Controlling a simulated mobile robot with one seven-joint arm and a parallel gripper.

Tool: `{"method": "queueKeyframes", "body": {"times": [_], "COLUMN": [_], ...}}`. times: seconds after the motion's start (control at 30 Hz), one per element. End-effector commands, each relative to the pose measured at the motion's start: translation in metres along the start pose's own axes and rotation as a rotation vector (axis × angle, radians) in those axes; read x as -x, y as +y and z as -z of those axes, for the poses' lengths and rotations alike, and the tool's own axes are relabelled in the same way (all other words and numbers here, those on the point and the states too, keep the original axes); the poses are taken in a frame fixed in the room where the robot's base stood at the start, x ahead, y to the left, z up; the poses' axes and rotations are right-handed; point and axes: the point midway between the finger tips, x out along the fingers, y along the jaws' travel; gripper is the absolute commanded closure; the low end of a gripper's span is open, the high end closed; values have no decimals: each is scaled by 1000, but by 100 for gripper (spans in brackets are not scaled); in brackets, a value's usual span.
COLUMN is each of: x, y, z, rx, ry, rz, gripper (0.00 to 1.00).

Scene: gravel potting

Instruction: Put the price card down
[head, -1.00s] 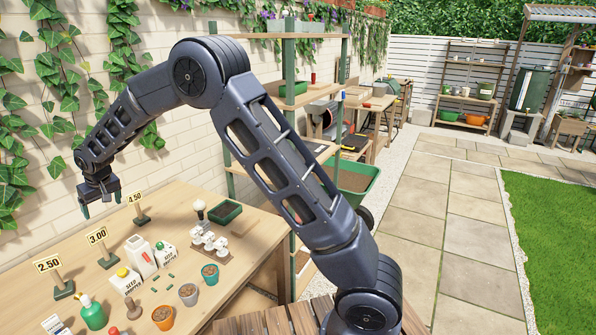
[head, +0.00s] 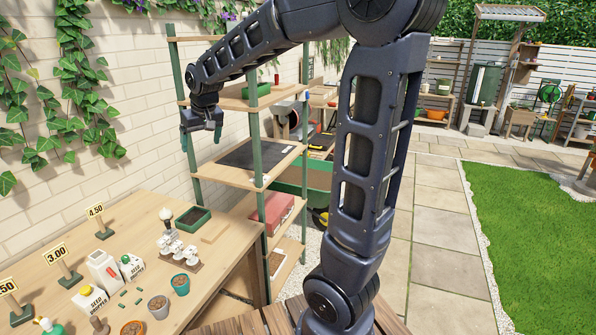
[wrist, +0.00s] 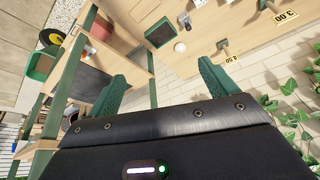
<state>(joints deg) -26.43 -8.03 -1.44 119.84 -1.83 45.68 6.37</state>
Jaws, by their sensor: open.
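The price cards stand upright on posts with dark green bases along the wall side of the table. The 4.50 card (head: 96,211) is farthest back, the 3.00 card (head: 56,253) is in the middle, and a card reading "50" (head: 7,287) is cut by the left edge. In the wrist view the 3.00 card (wrist: 285,15) shows upside down at top right. My gripper (head: 201,138) is raised in front of the brick wall, up and right of the cards and apart from them. Its green fingers (wrist: 160,75) are spread with nothing between them.
The wooden table (head: 140,220) holds two seed dropper boxes, several pots and a dark green tray (head: 192,218). A shelf rack (head: 255,168) with green posts stands close to my gripper. Paving and lawn (head: 540,215) lie to the right.

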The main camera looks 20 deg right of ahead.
Motion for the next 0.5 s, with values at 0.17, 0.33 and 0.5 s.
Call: {"method": "queueKeyframes", "body": {"times": [0.17,0.33,0.5], "x": [34,58,75], "y": [49,81,104], "z": [-55,-110,-169], "rx": [-71,-132,-191], "ry": [6,9,11], "rz": [-30,-58,-87], "gripper": [15,15,15]}}
